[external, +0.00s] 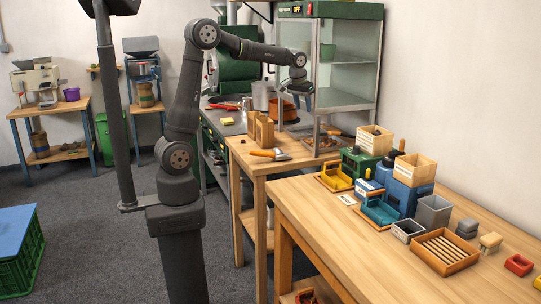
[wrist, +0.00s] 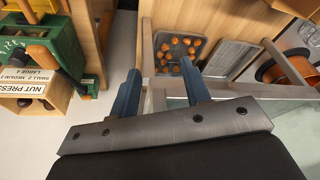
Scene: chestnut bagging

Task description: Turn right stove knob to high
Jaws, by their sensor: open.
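The dark green counter front (external: 208,139) stands behind my arm in the external view, with pots on its top. The right stove knob cannot be made out clearly in either view. My gripper (external: 300,98) hangs at the end of my raised arm, in front of the glass cabinet. In the wrist view my gripper (wrist: 160,88) shows two blue fingers spread apart with nothing between them. It is apart from the stove front.
A glass cabinet (external: 345,98) stands right of my gripper. A copper pot (wrist: 283,69) and a tray of chestnuts (wrist: 158,68) lie beyond the fingers. A green nut press (wrist: 66,44) is at left. The front table (external: 330,222) holds several boxes and trays.

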